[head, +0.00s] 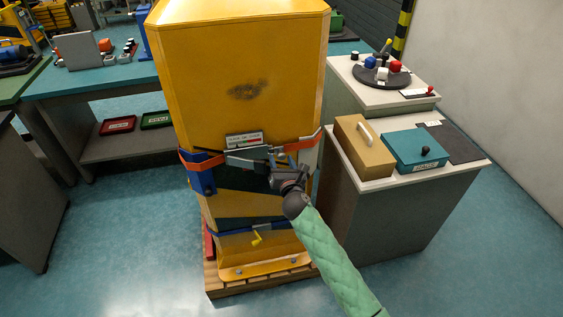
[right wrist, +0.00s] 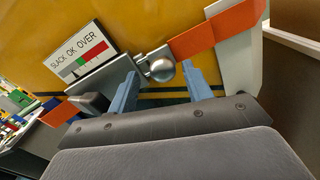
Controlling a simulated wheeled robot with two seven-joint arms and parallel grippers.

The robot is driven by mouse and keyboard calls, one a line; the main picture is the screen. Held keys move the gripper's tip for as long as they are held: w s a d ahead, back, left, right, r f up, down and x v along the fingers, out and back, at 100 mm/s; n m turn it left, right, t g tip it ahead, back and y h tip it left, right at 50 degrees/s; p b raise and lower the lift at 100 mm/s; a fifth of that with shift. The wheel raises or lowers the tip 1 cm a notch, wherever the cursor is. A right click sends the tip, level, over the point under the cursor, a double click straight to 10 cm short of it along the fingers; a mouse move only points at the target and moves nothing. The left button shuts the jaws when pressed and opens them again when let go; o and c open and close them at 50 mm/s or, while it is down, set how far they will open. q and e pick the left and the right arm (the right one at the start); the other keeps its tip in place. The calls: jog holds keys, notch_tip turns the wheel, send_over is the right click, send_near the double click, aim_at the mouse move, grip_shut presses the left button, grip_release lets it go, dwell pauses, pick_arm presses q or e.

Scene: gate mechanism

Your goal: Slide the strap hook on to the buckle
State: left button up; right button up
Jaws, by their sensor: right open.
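A tall yellow case (head: 240,60) is wrapped by an orange strap (head: 305,142). A grey metal buckle (head: 245,157) sits on its front, below a gauge label (head: 244,139). In the right wrist view, the strap's right part (right wrist: 215,38) ends at a metal piece with a round knob (right wrist: 161,68), apparently the strap hook. It lies against or very near the grey buckle plate (right wrist: 108,76); whether they are engaged I cannot tell. My right gripper (head: 279,160) is open, its blue-grey fingers either side of the knob. My left gripper is not in view.
A blue lower strap (head: 285,226) with a yellow handle (head: 258,238) circles the case, which stands on a wooden pallet (head: 262,283). At right, a cabinet holds a tan box (head: 364,147) and a teal box (head: 414,150). The floor at left is free.

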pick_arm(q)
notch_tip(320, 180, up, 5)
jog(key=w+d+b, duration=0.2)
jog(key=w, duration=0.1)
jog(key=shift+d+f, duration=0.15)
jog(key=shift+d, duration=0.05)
pick_arm(e)
jog(key=v, duration=0.7)
jog(key=shift+s, duration=0.3)
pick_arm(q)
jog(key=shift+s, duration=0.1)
